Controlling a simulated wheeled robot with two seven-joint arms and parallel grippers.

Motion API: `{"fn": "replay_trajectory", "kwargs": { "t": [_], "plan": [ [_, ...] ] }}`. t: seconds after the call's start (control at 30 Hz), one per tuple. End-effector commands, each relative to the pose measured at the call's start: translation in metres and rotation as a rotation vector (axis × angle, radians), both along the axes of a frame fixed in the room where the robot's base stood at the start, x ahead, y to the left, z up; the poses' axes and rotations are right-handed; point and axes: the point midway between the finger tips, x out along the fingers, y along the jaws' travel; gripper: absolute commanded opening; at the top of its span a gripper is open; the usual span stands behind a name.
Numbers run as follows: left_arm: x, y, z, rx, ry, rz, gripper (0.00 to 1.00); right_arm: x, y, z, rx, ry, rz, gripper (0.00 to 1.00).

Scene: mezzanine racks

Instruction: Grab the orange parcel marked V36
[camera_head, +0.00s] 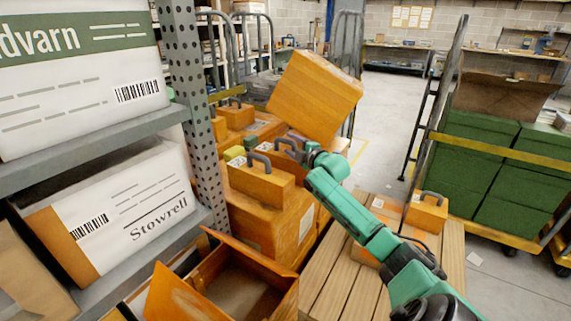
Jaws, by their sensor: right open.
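Several orange boxes and cases are in view, and I cannot read V36 on any of them. A large orange box (315,97) is tilted, just above and beyond my right gripper (291,149). What supports it is hidden. My right gripper is open, close to the box's lower edge; I cannot tell whether they touch. An orange case with a grey handle (262,187) stands on a larger orange box (268,226) just left of the gripper. My left gripper is not in view.
A grey shelf rack (185,90) with white cartons (130,212) fills the left. An open orange box (240,285) lies at the front. A slatted wooden surface (335,275) is under my arm. A cart with green crates (470,165) stands right. The floor (390,110) behind is clear.

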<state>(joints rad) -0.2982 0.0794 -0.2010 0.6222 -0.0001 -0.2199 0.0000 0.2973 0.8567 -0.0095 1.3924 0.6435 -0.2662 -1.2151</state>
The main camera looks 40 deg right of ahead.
Motion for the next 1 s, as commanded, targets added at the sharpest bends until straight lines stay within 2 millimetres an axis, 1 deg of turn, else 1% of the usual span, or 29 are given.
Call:
{"fn": "replay_trajectory", "kwargs": {
  "t": [0.03,0.1,0.2,0.43,0.47,0.5,0.57,0.6,0.63,1.0],
  "plan": [
    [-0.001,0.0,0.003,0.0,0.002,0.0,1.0,0.009,-0.002,0.003,0.003,-0.003,-0.002,0.59],
    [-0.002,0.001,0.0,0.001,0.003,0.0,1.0,0.018,-0.003,-0.001,0.003,-0.002,-0.002,0.59],
    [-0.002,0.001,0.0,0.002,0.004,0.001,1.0,0.027,-0.005,-0.002,0.002,-0.002,-0.002,0.59],
    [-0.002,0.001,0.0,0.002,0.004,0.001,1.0,0.029,-0.005,-0.003,0.0,0.0,0.0,0.59],
    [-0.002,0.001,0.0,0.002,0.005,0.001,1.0,0.029,-0.005,-0.003,0.0,0.0,0.0,0.56],
    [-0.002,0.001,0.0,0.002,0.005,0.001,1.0,0.029,-0.005,-0.003,0.0,0.0,0.0,0.4],
    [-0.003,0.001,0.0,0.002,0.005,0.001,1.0,0.029,-0.005,-0.003,0.0,0.0,0.0,0.17],
    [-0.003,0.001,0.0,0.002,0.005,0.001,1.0,0.029,-0.005,-0.003,0.0,0.0,0.0,0.02],
    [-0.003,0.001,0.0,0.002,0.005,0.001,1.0,0.029,-0.005,-0.003,0.0,0.0,0.0,0.0],
    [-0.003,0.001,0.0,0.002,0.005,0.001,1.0,0.029,-0.005,-0.003,0.0,0.0,0.0,0.0]
  ]
}}
